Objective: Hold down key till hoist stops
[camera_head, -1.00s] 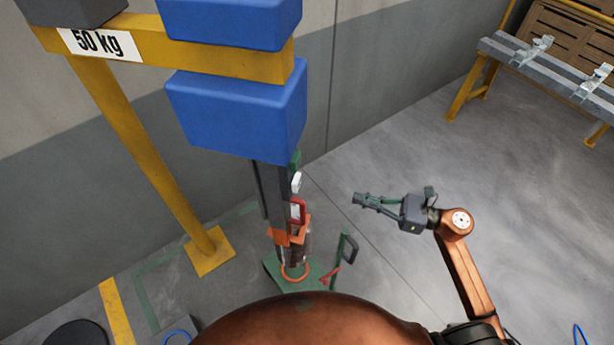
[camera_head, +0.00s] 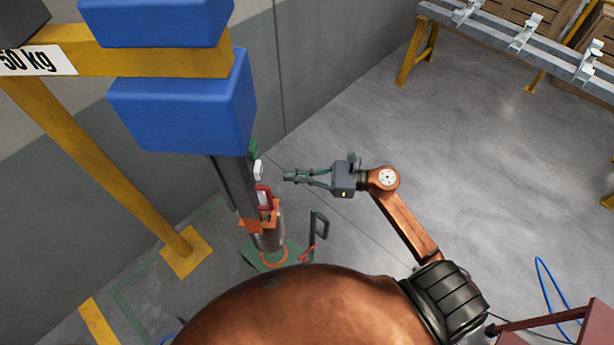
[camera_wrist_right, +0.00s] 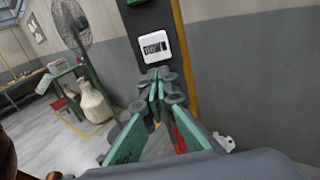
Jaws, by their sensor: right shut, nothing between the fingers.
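A white key (camera_head: 258,169) sits on the side of the dark upright below the blue block (camera_head: 180,115). In the right wrist view the white key (camera_wrist_right: 154,47) bears dark letters that look like DOWN, on a dark panel. My right gripper (camera_head: 288,176) is shut and empty, just right of the key in the head view, with a small gap showing. In the wrist view its fingertips (camera_wrist_right: 158,75) are just below the key; contact cannot be told. The hoist's orange clamp (camera_head: 258,220) surrounds a grey cylinder (camera_head: 268,240) low on the upright. My left gripper is out of view.
A red handle (camera_head: 264,198) and a green-framed dark handle (camera_head: 320,226) are near the upright. A yellow post (camera_head: 100,160) stands left, with the wall behind. A grey rail bench (camera_head: 480,35) is at the upper right. The floor between is clear.

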